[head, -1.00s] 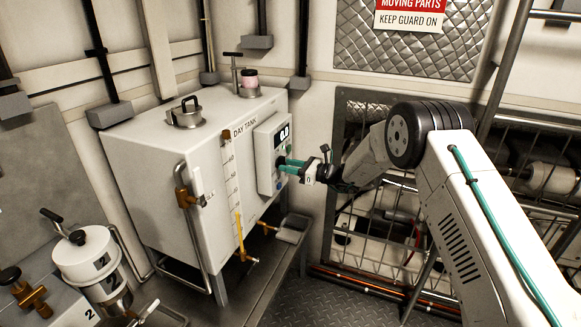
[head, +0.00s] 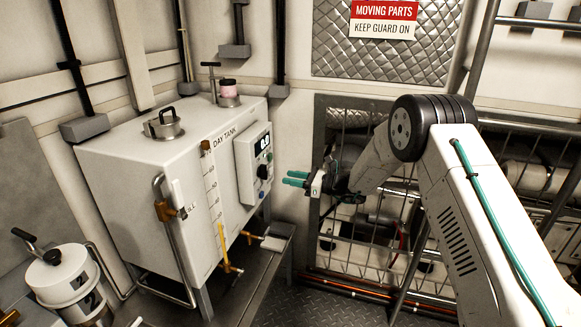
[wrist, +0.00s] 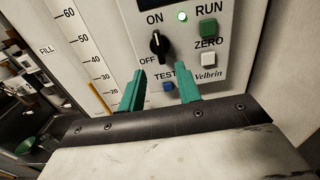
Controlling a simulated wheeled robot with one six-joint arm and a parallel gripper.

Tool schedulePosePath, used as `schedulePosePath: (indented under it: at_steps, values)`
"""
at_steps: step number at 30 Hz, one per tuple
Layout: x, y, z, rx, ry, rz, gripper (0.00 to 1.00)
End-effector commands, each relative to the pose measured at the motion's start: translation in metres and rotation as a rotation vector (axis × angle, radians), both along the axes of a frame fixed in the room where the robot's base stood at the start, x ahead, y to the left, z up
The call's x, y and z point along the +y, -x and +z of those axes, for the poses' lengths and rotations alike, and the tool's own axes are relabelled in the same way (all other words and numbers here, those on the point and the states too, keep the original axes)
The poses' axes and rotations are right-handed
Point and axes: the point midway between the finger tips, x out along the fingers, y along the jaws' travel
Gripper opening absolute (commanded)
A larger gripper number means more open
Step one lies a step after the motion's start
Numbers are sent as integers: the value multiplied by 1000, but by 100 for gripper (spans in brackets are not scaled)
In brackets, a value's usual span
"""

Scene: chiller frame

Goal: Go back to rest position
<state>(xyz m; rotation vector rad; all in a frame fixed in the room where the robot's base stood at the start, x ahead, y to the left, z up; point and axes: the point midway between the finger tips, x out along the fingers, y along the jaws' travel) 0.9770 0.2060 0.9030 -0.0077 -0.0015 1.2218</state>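My gripper (head: 296,179) has two teal fingers and points left at the control panel of the white day tank (head: 150,185), with a gap between fingertips and panel. In the wrist view my gripper (wrist: 158,85) is open, its fingers apart with nothing between them. The control panel (head: 247,165) has a lit display.
A wire guard (head: 350,245) stands behind and below my arm. A white canister (head: 62,275) is at lower left. Chequered floor (head: 320,303) shows at the bottom, and a sight gauge (head: 212,185) runs down the tank's front.

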Motion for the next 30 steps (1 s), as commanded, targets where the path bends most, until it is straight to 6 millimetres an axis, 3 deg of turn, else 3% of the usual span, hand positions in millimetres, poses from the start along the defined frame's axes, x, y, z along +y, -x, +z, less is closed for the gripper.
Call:
schedulePosePath:
  at_steps: [2,6,9,17,24,30]
  values:
    - [2,9,-9,-29,45,37,34]
    - [6,49,-38,-54,153,154,34]
    - [4,88,-34,-113,251,280,34]
    - [-20,183,13,-309,471,585,34]
    - [-66,281,71,-528,684,882,34]
    - [-111,356,110,-692,855,1096,34]
